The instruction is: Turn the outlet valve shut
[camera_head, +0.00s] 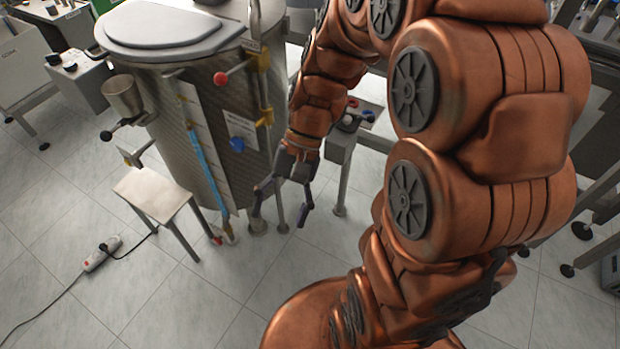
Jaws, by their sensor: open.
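A tall metal tank (168,125) with a grey lid (165,22) stands left of centre. Several handles are on it, and I cannot tell which one is the outlet valve. A lever with a red knob (221,77) is high on the front, and a blue knob (237,144) is below it. A black-ended handle (107,135) sticks out at the left, under a metal funnel (122,95). A small red part (217,240) is near the floor.
A small stool-like stand (155,188) is in front of the tank. A power strip (101,254) with a cable lies on the floor at left. The front left floor is mostly clear.

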